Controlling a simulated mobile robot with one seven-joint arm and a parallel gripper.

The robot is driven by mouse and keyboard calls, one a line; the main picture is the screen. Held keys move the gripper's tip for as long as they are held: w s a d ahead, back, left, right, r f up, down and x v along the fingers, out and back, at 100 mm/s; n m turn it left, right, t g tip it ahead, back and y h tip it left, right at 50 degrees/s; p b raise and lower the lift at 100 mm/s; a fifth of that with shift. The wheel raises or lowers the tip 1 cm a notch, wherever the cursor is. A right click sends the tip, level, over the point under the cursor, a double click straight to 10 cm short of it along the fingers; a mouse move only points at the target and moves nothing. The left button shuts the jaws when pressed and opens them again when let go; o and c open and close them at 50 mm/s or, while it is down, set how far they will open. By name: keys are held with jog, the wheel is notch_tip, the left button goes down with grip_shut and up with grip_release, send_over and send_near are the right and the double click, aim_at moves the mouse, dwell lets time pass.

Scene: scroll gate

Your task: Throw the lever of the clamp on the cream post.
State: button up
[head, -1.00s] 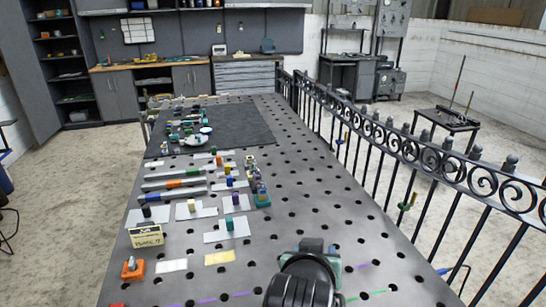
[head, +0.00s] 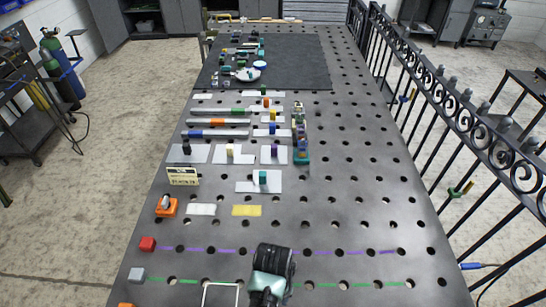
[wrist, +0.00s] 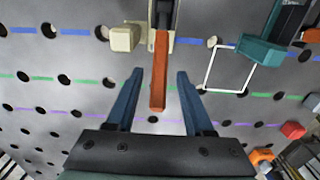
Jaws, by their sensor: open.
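In the wrist view, an orange lever (wrist: 159,72) points down the picture from a dark clamp body (wrist: 166,15) at the top edge. A cream block (wrist: 125,38), seemingly the cream post, stands just left of the clamp. My gripper (wrist: 160,75) is open, with one blue finger on each side of the lever's free end. Gaps show on both sides; I cannot tell the depth between fingers and lever. The clamp's upper part is cut off by the frame. The head view does not show the clamp or the post.
The perforated bench (head: 350,190) carries painted lines, a red block (head: 147,244), a grey block (head: 137,274) and a white square outline (head: 222,287). In the wrist view, a teal object (wrist: 262,48) stands right of the clamp. An iron railing (head: 440,100) runs along the bench's right.

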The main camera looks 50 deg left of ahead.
jog(key=shift+f, duration=1.5)
jog(key=shift+w, duration=0.1)
grip_shut()
